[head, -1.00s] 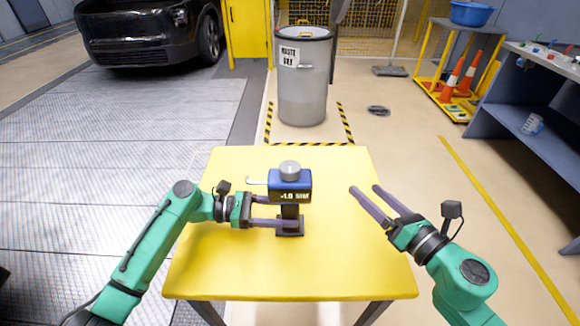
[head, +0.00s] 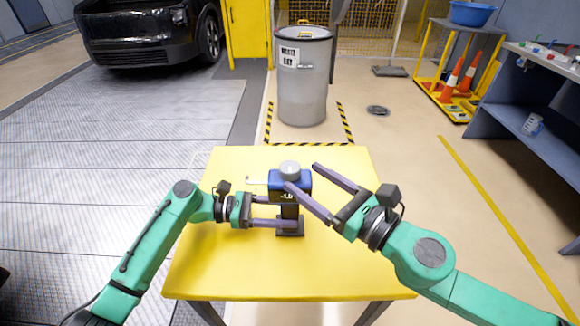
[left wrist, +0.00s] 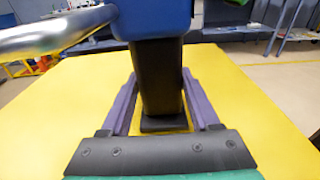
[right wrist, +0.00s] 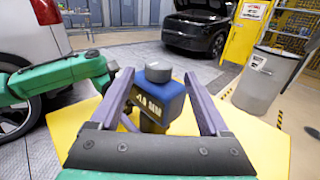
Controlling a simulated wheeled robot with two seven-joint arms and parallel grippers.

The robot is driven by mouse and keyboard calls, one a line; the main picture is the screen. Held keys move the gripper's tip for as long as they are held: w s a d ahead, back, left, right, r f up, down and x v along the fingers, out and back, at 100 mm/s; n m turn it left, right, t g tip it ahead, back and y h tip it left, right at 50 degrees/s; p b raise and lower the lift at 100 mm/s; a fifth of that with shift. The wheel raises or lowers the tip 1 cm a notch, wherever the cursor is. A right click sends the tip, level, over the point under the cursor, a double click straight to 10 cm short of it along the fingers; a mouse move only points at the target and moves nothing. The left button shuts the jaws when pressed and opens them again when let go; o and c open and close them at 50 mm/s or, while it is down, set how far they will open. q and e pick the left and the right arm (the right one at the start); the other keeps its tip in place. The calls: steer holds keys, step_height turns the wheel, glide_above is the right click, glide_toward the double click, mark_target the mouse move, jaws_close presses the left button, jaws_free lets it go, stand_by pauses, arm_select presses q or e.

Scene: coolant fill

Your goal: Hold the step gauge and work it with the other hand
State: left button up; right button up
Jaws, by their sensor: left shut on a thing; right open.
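The step gauge (head: 276,182) stands upright on the yellow table, with a blue head, a grey round knob (head: 290,168) on top, a display, a dark stem and a dark foot. A thin metal hook sticks out to its left. My left gripper (head: 284,211) is shut on the dark stem; the left wrist view shows the stem (left wrist: 158,85) between its fingers. My right gripper (head: 303,176) is open, its fingers pointing at the gauge head. In the right wrist view the blue head (right wrist: 165,98) and knob (right wrist: 158,72) appear between the open fingers. One right finger hides part of the display.
The yellow table (head: 240,270) is otherwise bare. A grey waste bin (head: 302,95) stands behind it inside striped floor tape. A blue shelf unit (head: 515,110), a yellow cart with cones (head: 450,85) and a parked car (head: 150,35) are farther off.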

mark_target(297, 173)
steer(key=shift+x, duration=2.75)
jaws_close()
